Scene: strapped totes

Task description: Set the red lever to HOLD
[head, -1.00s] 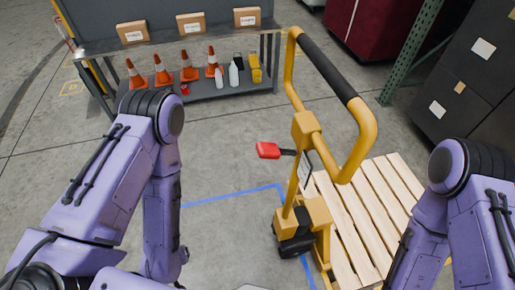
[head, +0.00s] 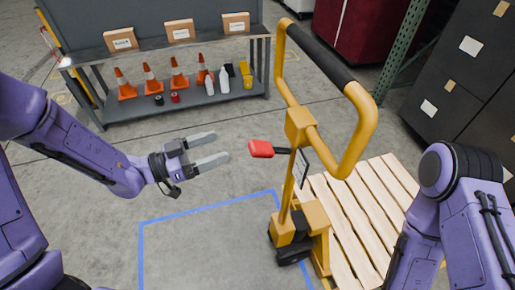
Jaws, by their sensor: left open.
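The red lever (head: 261,149) sticks out to the left from the yellow column of the pallet jack (head: 300,128), below its looped handle. A small plate (head: 301,168) is on the column beside the lever; its markings are too small to read. My left gripper (head: 219,148) is open and empty, its two grey fingers pointing right toward the lever. In the picture a small gap separates the fingertips from the lever. My right arm comes in at the lower right, and its gripper is out of view.
A wooden pallet (head: 372,205) lies right of the pallet jack. Blue tape (head: 205,206) marks the floor on the left. A metal shelf (head: 190,103) with boxes, cones and bottles stands behind. Dark cabinets (head: 450,85) stand at the right. The floor around my left gripper is clear.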

